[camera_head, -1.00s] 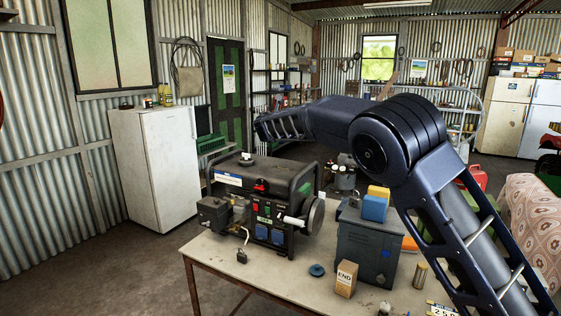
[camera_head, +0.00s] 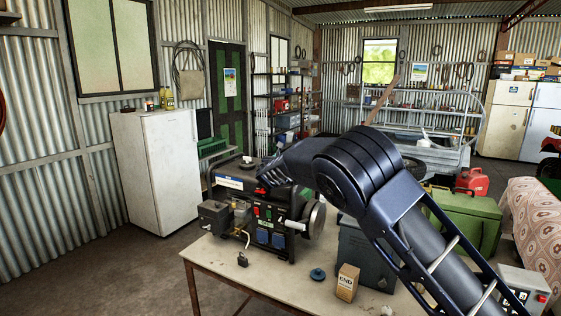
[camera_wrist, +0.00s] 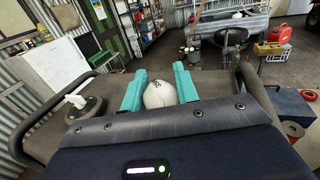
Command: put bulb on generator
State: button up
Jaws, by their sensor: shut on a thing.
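The white bulb (camera_wrist: 160,94) shows in the wrist view between the two teal fingers of my gripper (camera_wrist: 159,88), which is shut on it. The generator (camera_head: 263,236) is a dark machine in a tube frame on the table in the head view. Its dark top (camera_wrist: 50,120) spreads beneath my gripper in the wrist view. My gripper is over the generator's top; I cannot tell whether the bulb touches it. In the head view my arm hides the bulb, the fingers and part of the generator's top.
The table (camera_head: 225,262) also holds a padlock (camera_head: 242,259), a blue disc (camera_head: 317,273), an END carton (camera_head: 347,283) and a grey box (camera_head: 362,257) right of the generator. A black-and-white fitting (camera_wrist: 86,106) stands on the generator's top, left of my gripper.

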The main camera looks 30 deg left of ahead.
jog(key=shift+f, duration=0.4)
jog(key=o, duration=1)
jog(key=shift+f, duration=0.1)
jog(key=shift+s, duration=0.15)
jog(key=v, duration=1.1)
jog(key=shift+s+d, duration=0.15)
jog(key=shift+s, duration=0.15)
